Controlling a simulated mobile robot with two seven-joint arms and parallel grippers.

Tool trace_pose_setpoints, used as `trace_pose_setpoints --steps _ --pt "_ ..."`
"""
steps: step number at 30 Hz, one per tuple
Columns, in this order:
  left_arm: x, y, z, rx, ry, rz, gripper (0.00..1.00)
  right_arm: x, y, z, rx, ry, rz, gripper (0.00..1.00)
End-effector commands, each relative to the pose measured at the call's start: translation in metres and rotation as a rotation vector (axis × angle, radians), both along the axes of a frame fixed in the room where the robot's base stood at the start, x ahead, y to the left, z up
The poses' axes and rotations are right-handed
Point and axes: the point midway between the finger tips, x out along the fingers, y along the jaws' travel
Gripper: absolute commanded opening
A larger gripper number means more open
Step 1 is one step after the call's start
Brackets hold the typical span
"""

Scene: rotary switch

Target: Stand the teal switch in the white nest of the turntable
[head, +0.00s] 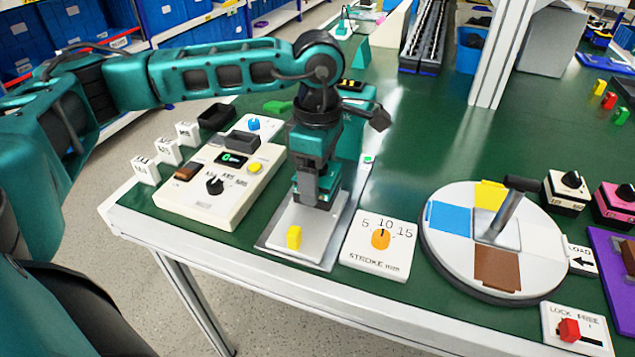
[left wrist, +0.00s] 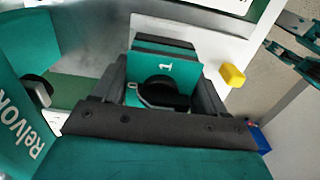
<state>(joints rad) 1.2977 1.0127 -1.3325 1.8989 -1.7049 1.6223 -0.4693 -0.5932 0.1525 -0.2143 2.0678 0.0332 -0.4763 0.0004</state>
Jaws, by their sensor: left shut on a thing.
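My left gripper (head: 318,192) points down over the pale plate of the teal press and is shut on the teal switch. In the left wrist view the teal switch (left wrist: 188,77), with a black knob and a "1" mark, sits between the fingers (left wrist: 152,92). In the head view the gripper hides most of it, and I cannot tell whether it touches the plate. The round turntable (head: 437,249) stands to the right, with blue, yellow and brown patches and a grey lever at its middle. Its white nest is hard to tell from the pale disc.
A stroke panel (head: 377,259) lies between the press plate (head: 278,243) and turntable. A cream control box (head: 215,200) is at left.

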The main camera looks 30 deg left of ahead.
Motion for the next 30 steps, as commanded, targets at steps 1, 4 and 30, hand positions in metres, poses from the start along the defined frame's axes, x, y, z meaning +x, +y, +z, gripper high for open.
trace_pose_setpoints --steps 1,4,30 --pt "0.0 0.0 0.008 -0.002 -0.001 -0.001 0.46 0.0 0.0 0.006 0.0 0.0 0.0 0.43" --pt "0.0 0.0 0.016 -0.001 -0.002 0.0 0.46 0.0 0.0 0.011 0.0 0.001 0.0 0.43" --pt "0.0 0.0 0.044 -0.001 -0.001 0.0 0.46 0.0 0.0 0.028 0.001 0.0 0.001 0.43"
